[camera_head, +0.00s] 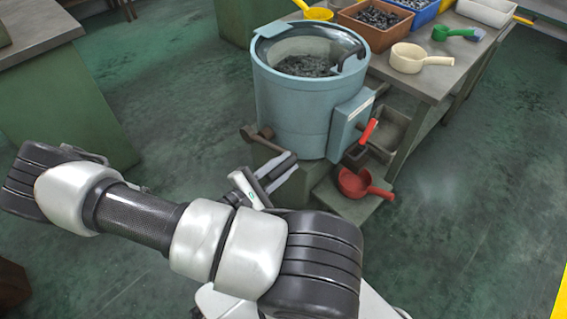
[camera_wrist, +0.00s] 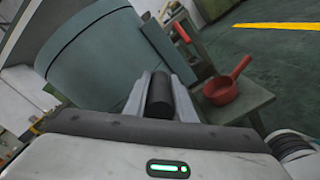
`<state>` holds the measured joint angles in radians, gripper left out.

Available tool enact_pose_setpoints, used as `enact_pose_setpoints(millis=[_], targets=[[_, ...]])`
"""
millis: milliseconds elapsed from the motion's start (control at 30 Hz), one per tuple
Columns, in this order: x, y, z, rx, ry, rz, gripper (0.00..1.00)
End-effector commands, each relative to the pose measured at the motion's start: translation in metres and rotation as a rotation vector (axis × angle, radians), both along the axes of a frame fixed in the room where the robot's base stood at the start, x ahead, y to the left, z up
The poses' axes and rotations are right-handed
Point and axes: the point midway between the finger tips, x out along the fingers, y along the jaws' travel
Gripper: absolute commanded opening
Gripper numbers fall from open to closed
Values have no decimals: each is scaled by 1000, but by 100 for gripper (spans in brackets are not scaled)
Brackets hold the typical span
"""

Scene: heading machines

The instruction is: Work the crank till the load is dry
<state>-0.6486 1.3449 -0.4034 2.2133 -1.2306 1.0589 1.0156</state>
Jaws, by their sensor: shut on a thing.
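A pale blue drum machine (camera_head: 290,105) stands in the middle of the head view, with a clear lid on top. A load of small dark parts (camera_head: 306,66) shows inside through the lid. A brown crank arm (camera_head: 262,139) sticks out low on the drum's front. My gripper (camera_head: 278,168) is at the crank's lower end. In the wrist view its fingers (camera_wrist: 161,98) are shut on the dark cylindrical crank handle (camera_wrist: 160,90). The drum (camera_wrist: 105,62) fills the upper left there. Whether the load is wet or dry cannot be told.
A red lever (camera_head: 368,131) is on the drum's side box. A red ladle (camera_head: 362,184) lies on a low stand at right. The bench (camera_head: 440,85) holds a cream ladle (camera_head: 408,58), a green scoop (camera_head: 450,33) and bins. Floor at right is clear.

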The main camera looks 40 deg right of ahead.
Motion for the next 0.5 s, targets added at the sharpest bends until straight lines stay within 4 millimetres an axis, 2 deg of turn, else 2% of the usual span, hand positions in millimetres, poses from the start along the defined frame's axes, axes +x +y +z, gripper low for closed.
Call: enact_pose_setpoints(millis=[233,267,300,367,500], targets=[[1,0,-2,4,5,3,0],[1,0,-2,4,5,3,27],[1,0,-2,3,5,2,34],[1,0,-1,3,4,2,42],[1,0,-1,3,3,1,42]])
